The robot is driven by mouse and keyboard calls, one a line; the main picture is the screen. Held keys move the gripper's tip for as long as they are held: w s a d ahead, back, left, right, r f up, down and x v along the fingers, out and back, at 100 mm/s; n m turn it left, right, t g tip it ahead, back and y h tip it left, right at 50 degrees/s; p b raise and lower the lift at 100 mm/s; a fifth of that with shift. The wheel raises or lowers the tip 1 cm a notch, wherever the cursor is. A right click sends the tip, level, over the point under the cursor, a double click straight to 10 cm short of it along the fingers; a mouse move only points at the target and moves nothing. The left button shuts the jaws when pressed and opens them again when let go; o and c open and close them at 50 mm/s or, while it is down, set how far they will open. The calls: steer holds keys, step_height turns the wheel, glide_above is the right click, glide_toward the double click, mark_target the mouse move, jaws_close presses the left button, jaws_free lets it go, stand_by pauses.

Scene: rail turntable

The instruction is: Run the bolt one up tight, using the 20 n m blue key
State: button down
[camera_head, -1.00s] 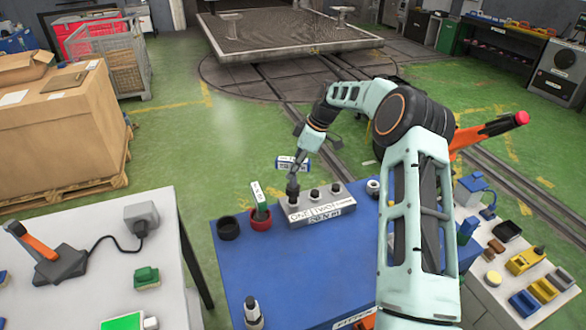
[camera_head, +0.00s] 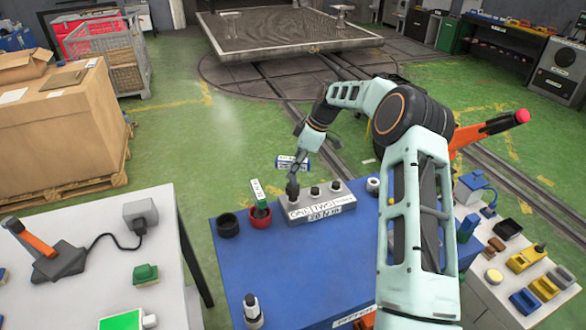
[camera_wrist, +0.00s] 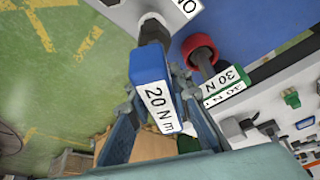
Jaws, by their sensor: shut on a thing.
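My gripper (camera_head: 296,165) is shut on the blue key (camera_wrist: 148,75), whose white label reads 20 N m in the wrist view. The key's dark socket end (camera_wrist: 153,32) points at the grey bolt block (camera_head: 325,212). In the head view the key stands over the block's left position, by the label ONE (camera_head: 298,213), and appears to be on bolt one. The socket hides that bolt, so I cannot tell how it is seated. Two more dark bolts, the middle one (camera_head: 314,190) and the right one (camera_head: 335,186), stand uncovered.
A green 30 N m key (camera_head: 259,194) stands in a red cup (camera_head: 260,217) left of the block. A black cup (camera_head: 228,226) is beside it. The blue table top (camera_head: 270,265) is clear in the middle. A dark-and-silver fitting (camera_head: 252,311) stands near its front.

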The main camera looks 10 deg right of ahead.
steer(key=shift+f+b, duration=1)
steer(key=shift+f, duration=0.2)
stand_by(0.5)
stand_by(0.4)
steer(key=shift+m+t+h+b, duration=0.25)
steer(key=shift+m+t+b, duration=0.15)
steer(key=shift+m+b, duration=0.8)
steer(key=shift+m+t+h+b, duration=0.25)
steer(key=shift+m+t+b, duration=0.15)
steer(key=shift+m+b, duration=0.8)
steer(key=shift+m, duration=0.3)
steer(key=shift+m+t+h+b, duration=0.6)
steer(key=shift+m+b, duration=0.4)
steer(key=shift+m, duration=1.4)
steer(key=shift+h, duration=0.3)
